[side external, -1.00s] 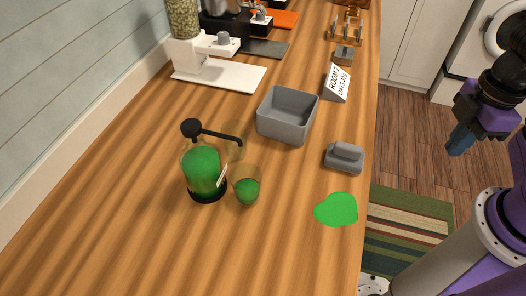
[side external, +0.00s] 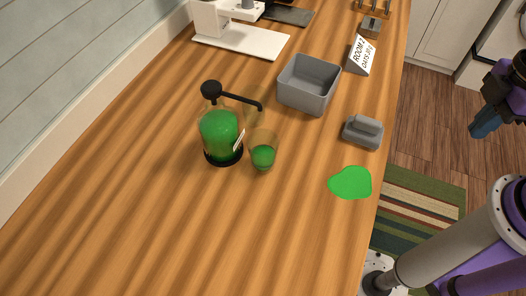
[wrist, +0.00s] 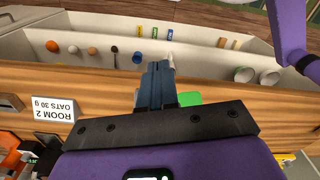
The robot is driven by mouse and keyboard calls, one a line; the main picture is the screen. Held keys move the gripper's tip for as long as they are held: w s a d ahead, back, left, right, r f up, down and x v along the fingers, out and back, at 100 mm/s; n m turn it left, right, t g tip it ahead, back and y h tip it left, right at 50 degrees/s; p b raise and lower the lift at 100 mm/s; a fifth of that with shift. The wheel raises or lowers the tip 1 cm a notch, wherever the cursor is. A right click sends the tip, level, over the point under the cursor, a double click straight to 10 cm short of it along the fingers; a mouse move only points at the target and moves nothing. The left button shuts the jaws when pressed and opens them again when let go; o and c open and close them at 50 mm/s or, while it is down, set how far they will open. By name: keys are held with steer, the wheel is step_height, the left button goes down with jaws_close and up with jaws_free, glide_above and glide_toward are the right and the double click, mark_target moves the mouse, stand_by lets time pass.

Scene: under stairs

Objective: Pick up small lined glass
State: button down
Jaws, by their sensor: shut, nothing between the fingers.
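A small clear glass (side external: 263,157) with green liquid in its lower part stands upright on the wooden counter, just right of a green-filled jar (side external: 220,134) with a black base and black arm. A second faint clear glass shape (side external: 254,118) shows behind it, partly hidden; I cannot make out lines on either. My gripper (side external: 480,130) is off the counter's right side, well apart from the glasses. In the wrist view its blue fingers (wrist: 160,68) are together and empty. Neither glass can be made out in the wrist view.
A grey bin (side external: 308,85), a grey block-like item (side external: 362,132), a flat green patch (side external: 350,183) and a sign (side external: 362,55) lie along the counter's right side. The near counter is clear. The wrist view shows a white open compartment (wrist: 200,45) holding small items and bowls.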

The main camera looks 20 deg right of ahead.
mark_target(270, 153)
stand_by(0.4)
steer(key=shift+c, duration=1.1)
jaws_free()
